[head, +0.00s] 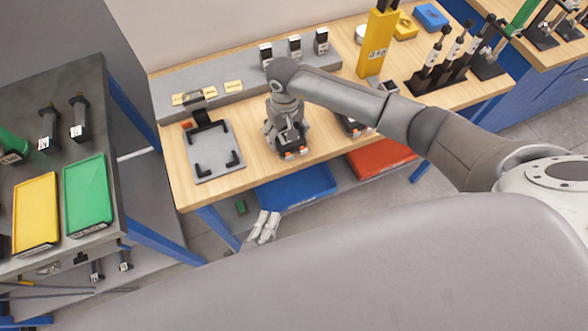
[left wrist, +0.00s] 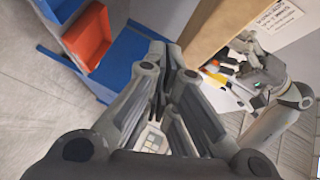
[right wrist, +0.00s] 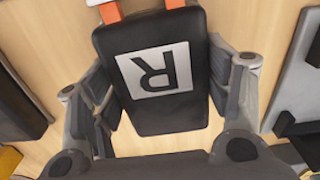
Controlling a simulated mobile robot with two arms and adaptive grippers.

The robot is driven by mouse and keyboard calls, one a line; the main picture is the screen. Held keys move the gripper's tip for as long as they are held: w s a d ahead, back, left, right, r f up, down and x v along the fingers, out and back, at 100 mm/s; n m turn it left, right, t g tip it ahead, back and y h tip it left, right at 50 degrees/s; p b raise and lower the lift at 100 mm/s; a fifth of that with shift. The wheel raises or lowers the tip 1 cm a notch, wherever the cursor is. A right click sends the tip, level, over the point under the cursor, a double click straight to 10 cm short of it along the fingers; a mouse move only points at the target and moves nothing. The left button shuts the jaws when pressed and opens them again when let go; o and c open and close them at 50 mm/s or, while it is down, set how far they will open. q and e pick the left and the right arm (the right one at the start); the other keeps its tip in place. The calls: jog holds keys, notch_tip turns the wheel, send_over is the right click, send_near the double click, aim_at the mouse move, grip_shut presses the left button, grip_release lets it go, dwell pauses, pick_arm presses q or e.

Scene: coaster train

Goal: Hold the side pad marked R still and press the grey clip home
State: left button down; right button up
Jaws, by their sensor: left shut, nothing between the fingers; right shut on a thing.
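The side pad marked R (right wrist: 138,112) is a black block with a white R label, filling the middle of the right wrist view. My right gripper (right wrist: 168,85) is shut on it, one finger against each side. In the head view the right gripper (head: 287,138) holds the pad (head: 292,152) at the bench's front part; whether it rests on the wood cannot be told. My left gripper (head: 265,225) is shut and empty, low in front of the bench; its closed fingers show in the left wrist view (left wrist: 170,78). I cannot pick out the grey clip for certain.
A grey fixture plate (head: 215,160) with black brackets lies left of the pad. A raised grey shelf (head: 238,96) runs behind. A blue bin (head: 297,187) and a red bin (head: 380,157) sit below the bench edge. A yellow block (head: 375,45) stands at the right.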

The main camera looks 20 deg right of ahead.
aim_at(290, 158)
pick_arm(q)
jog(key=d+r+m+t+h, duration=0.1)
jog(key=d+r+m+h, duration=0.1)
jog(key=r, duration=0.6)
jog(key=shift+d+m+t, duration=0.3)
jog(key=shift+d+m, duration=0.4)
jog(key=shift+d, duration=0.15)
jog(key=x, duration=1)
jog(key=shift+d+r, duration=0.1)
